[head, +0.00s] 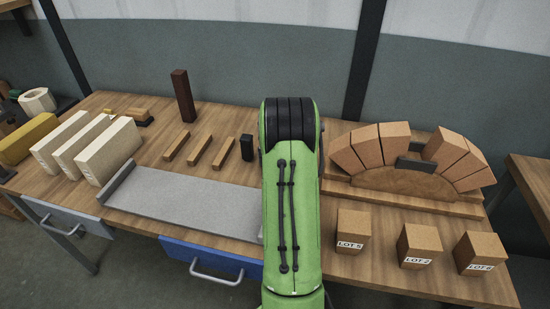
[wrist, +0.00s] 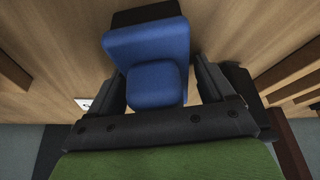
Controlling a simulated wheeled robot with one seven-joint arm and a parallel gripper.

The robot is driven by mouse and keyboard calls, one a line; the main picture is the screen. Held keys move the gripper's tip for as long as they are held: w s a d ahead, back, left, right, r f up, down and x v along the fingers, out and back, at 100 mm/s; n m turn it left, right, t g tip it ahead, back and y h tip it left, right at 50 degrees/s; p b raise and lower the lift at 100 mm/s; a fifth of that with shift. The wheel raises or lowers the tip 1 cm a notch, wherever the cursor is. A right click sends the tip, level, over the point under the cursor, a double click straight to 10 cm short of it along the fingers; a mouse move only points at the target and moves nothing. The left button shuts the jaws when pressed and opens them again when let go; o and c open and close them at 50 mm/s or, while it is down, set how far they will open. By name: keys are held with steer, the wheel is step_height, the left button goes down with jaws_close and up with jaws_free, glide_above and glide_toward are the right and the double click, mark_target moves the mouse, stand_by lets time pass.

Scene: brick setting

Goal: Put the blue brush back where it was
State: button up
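The blue brush (wrist: 148,45) shows in the wrist view, with a blue plate, a smaller blue grip nearer the camera and a black part at its far side. My gripper (wrist: 160,75) is open around the grip, one finger on each side. The left finger is very close to the grip; a gap shows beside the right finger. Contact on the left side cannot be told. In the head view the brush and my fingers are hidden behind my green arm.
Wooden sticks (head: 199,152), a black block (head: 247,147) and a dark post (head: 183,96) stand left of my arm. A grey tray (head: 180,203) lies in front. A brick arch (head: 412,155) and LOT blocks (head: 419,246) are to the right. Pale bricks (head: 105,152) fill the left end.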

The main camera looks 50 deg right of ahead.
steer(key=p+v, duration=0.3)
steer(key=v, duration=0.9)
steer(key=shift+w+r, duration=0.1)
steer(key=shift+r, duration=0.1)
steer(key=s+a+r+n+t+y, duration=0.15)
steer(key=a+r, duration=0.35)
steer(key=a, duration=0.7)
steer(key=a+r+n, duration=0.3)
steer(key=a+r, duration=0.2)
steer(key=a, duration=0.8)
steer(key=s+a+n, duration=0.1)
steer(key=s+a, duration=0.3)
steer(key=s+a+n+y, duration=0.1)
steer(key=s+a+n, duration=0.1)
steer(key=s+a, duration=0.2)
steer(key=s+a+n, duration=0.1)
steer(key=s+a, duration=0.3)
steer(key=shift+s+a+f+t+y, duration=0.25)
steer(key=shift+s+f+t+y, duration=0.1)
